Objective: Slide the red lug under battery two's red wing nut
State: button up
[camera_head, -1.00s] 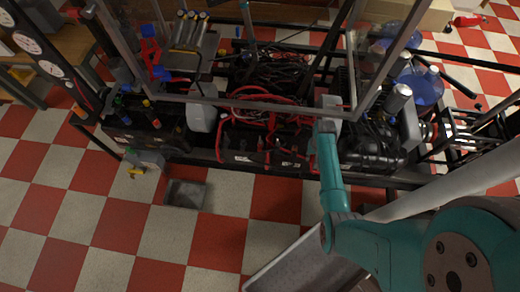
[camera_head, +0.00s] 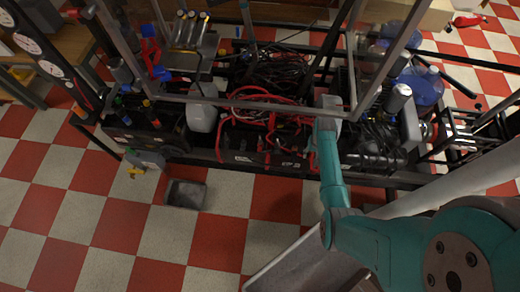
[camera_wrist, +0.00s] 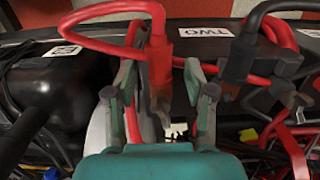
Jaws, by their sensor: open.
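In the wrist view the two fingers of my gripper (camera_wrist: 160,78) stand apart, pointing at the battery. A red lug with its red cable (camera_wrist: 158,52) is between the fingers, and I see a gap on both sides of it. Its cable loops up and to the left. Battery two (camera_wrist: 150,28) is black, with a white "TWO" label (camera_wrist: 197,28). I cannot make out the red wing nut clearly; the lug and fingers crowd that spot. In the head view the black batteries (camera_head: 245,160) lie along the frame's near edge, and my fingertips are hidden there.
A black rounded part (camera_wrist: 55,88) is on the left. A metal frame bar (camera_head: 250,101) crosses above the batteries. Checkered floor in front is open around a grey bin (camera_head: 185,194).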

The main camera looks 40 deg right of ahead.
notch_tip(320, 180, up, 12)
jog(key=shift+w+d+f, duration=0.15)
jog(key=shift+w, duration=0.05)
dwell(0.4)
